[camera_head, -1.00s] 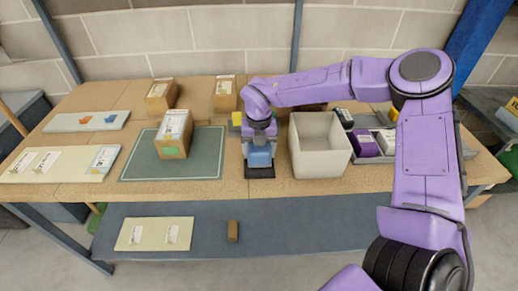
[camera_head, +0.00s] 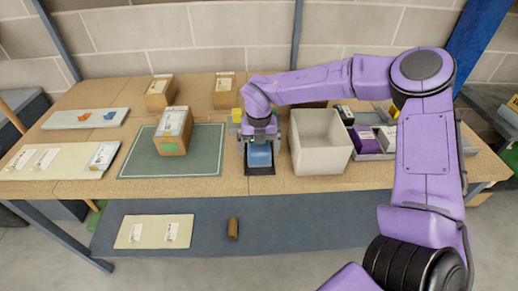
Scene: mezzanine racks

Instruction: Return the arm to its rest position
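My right arm reaches in from the right over the workbench. Its gripper (camera_head: 259,148) points down near the middle of the bench, left of the grey bin. Its fingers look spread, one on each side of a blue block (camera_head: 260,157). The block sits on a small black pad (camera_head: 261,171), and its upper part is hidden by the gripper. My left arm and gripper are not in view.
Close to the right of the gripper stands an open grey bin (camera_head: 321,160), then a tray of small boxes. A green mat (camera_head: 148,169) with a cardboard box (camera_head: 173,132) lies to the left. Two cartons stand behind. A lower shelf (camera_head: 290,222) runs in front.

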